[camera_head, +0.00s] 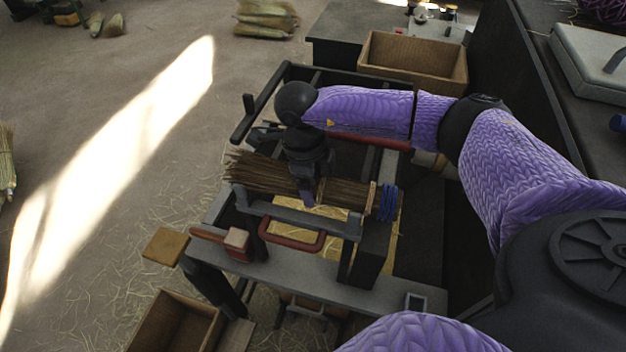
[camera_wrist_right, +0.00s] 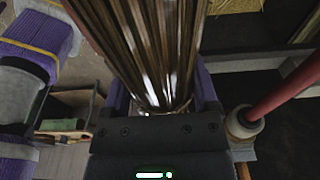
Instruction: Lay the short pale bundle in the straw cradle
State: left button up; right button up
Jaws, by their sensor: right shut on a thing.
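My right gripper (camera_head: 308,192) points down and is shut around the middle of a brown straw bundle (camera_head: 255,175). The bundle lies roughly level across the bench frame, with loose ends at left and a tied end at right. In the right wrist view the bundle (camera_wrist_right: 150,45) fills the space between the purple fingers. It looks brown rather than pale. A grey bracket with uprights (camera_head: 300,216) stands just in front of and below it, perhaps the cradle. I cannot tell whether the bundle touches it. My left gripper is not in view.
Blue rings (camera_head: 387,203) sit at the bundle's right end. A red handle (camera_head: 290,236) stands in front, and a red bar (camera_head: 370,141) runs behind. A cardboard box (camera_head: 413,62) stands at the back, another (camera_head: 178,325) at lower left. More bundles (camera_head: 265,20) lie on the floor.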

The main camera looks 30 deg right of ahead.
jog(key=o, duration=0.9)
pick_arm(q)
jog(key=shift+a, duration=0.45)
pick_arm(e)
jog(key=shift+o, duration=1.1)
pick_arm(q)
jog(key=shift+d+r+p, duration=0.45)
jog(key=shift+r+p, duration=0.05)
pick_arm(e)
notch_tip(320, 180, up, 10)
jog(key=w, duration=0.1)
jog(key=shift+a, duration=0.4)
